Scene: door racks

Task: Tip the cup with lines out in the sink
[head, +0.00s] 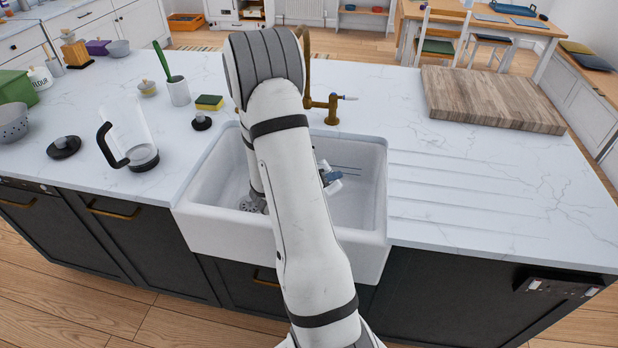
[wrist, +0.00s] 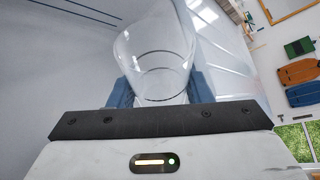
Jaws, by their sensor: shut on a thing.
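The cup with lines (wrist: 155,50) is clear glass with thin dark rings around it. In the wrist view it sits between the two blue fingers of my gripper (wrist: 160,88), which is shut on it. In the head view my gripper (head: 328,178) shows only in part, blue and white, to the right of my forearm and over the sink basin. My arm hides the rest, and I cannot make out the cup there. The cup's tilt is not clear. The white sink (head: 355,238) has a drain (head: 250,206) at the lower left of its basin.
A brown tap (head: 331,108) stands behind the sink. To the left are a glass jug (head: 143,155), dark lids, a sponge (head: 209,102) and a white pot with a green-handled brush (head: 178,92). A wooden board (head: 490,98) lies at the right back. The grooved counter right of the sink is clear.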

